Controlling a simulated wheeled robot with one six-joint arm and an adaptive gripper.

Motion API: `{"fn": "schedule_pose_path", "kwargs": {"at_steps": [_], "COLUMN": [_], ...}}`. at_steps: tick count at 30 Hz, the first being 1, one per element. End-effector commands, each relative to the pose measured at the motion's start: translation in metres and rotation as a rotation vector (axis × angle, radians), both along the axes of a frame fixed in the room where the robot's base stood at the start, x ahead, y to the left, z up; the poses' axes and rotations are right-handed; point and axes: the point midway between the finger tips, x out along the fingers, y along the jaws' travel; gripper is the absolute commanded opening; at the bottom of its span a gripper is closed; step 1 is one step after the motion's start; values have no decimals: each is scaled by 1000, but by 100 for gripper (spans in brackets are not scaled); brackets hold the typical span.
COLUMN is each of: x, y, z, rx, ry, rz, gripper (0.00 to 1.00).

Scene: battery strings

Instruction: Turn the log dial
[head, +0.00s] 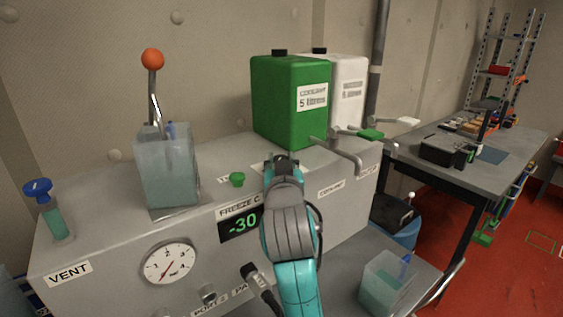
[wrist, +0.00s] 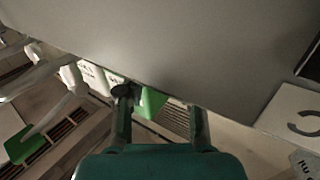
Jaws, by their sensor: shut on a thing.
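My arm reaches over the front of the grey machine (head: 110,235) in the head view, and it hides what lies beyond it. My gripper shows in the wrist view (wrist: 160,106), its two dark fingers spaced apart and reaching to the edge of a large plain grey surface (wrist: 170,45). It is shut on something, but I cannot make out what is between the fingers. No dial marked log can be made out in either view.
A lever with an orange ball (head: 152,59), a green knob (head: 237,179), a round gauge (head: 168,263) and a display reading -30 (head: 241,224) are on the machine. A green canister (head: 291,100) and a white canister (head: 348,85) stand behind. A workbench (head: 485,170) stands right.

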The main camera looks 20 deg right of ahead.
Motion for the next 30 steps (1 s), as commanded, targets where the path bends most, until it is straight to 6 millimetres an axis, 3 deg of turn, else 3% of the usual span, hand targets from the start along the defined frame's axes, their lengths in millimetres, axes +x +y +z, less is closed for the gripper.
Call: {"fn": "schedule_pose_path", "kwargs": {"at_steps": [12, 13, 15, 25, 30], "x": [0, 0, 0, -1, -16], "y": [0, 0, 0, 1, 5], "z": [-1, -1, -1, 0, 0], "rx": [0, 0, 0, 0, 0], "ry": [2, 2, 2, 1, 1], "rz": [-5, -5, -5, -5, -3], "gripper": [1, 44, 60, 60, 60]}}
